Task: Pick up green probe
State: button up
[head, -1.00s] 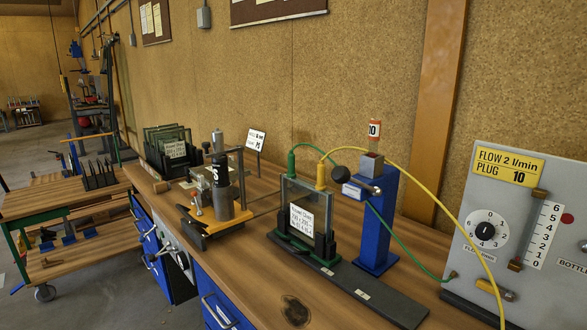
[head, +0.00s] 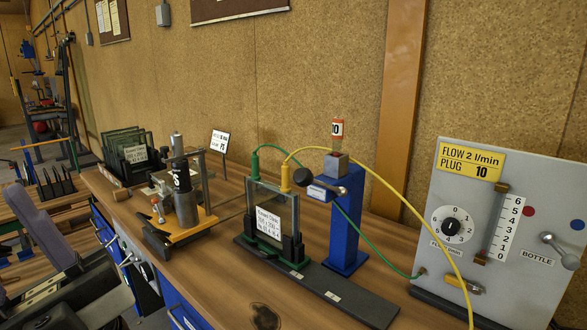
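The green probe (head: 254,166) stands upright at the top left corner of a glass frame (head: 270,212), with a green cable arching from its top. The frame is a dark-edged pane with a white label, upright in a black and green holder on the workbench. A yellow probe (head: 285,179) with a yellow cable stands at the frame's top right corner. A grey and black part of my arm shows at the lower left, well apart from the probe. I cannot make out my gripper's fingers.
A blue post (head: 345,220) with a lever stands right of the frame. A grey flow panel (head: 500,225) stands at the right. The cables cross between them. A clamp fixture (head: 180,205) and a rack of panes (head: 125,155) stand left. Bare bench (head: 215,275) lies in front.

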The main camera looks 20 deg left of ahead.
aim_at(255, 175)
jog(key=j+z, duration=0.5)
jog(key=j, duration=0.45)
jog(key=j+z, duration=0.1)
jog(key=j, duration=0.4)
jog(key=k+j+z, duration=0.15)
jog(key=j, duration=0.85)
jog(key=k+j, duration=0.15)
jog(key=j, duration=0.9)
jog(key=k+j, duration=0.15)
jog(key=j, duration=0.35)
jog(key=i+j, duration=0.15)
jog(key=j, duration=0.25)
jog(key=i, duration=0.8)
jog(key=l+z, duration=0.05)
